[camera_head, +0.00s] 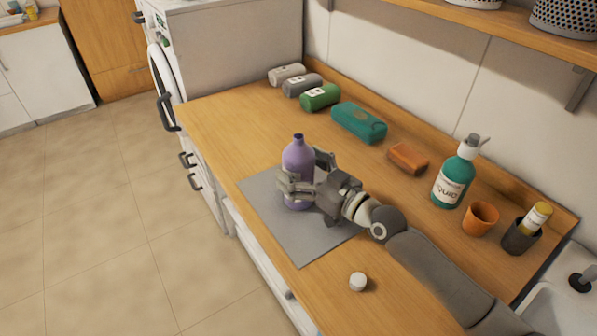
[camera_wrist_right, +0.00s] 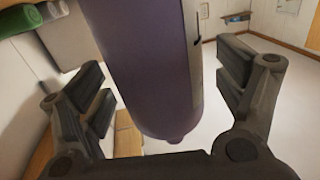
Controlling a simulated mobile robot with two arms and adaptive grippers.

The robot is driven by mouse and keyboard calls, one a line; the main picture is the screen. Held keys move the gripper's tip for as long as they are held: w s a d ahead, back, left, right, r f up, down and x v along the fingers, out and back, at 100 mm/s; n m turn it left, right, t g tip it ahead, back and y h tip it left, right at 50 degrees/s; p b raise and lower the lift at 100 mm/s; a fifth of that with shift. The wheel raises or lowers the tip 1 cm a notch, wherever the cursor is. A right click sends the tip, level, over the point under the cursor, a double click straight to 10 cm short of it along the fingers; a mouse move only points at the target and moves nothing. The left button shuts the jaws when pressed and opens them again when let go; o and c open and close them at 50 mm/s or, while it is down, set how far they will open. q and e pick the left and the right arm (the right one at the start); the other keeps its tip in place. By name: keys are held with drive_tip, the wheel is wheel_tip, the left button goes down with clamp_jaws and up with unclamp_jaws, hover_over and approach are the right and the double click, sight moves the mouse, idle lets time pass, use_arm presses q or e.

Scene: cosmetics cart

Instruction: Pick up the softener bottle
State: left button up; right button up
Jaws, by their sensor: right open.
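The softener bottle, a purple bottle with a dark top (camera_head: 298,157), stands upright on a grey mat (camera_head: 318,243) on the wooden counter. My right gripper (camera_head: 304,172) reaches in from the right, with its open fingers on either side of the bottle's body. In the right wrist view the bottle (camera_wrist_right: 153,70) is between the two fingers, with gaps visible on both sides. The gripper hides part of the bottle's lower body in the head view. My left gripper is not in view.
A small white cap (camera_head: 358,282) lies on the counter (camera_head: 225,125) near the front. Along the back are rolled towels (camera_head: 320,97), a teal pack (camera_head: 359,123), an orange block (camera_head: 408,158), a green liquid bottle (camera_head: 455,178), an orange cup (camera_head: 481,219) and a dark cup (camera_head: 521,236).

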drive_tip(key=shift+w+a, duration=0.3)
drive_tip(key=shift+w, duration=0.05)
drive_tip(key=c, duration=1.1)
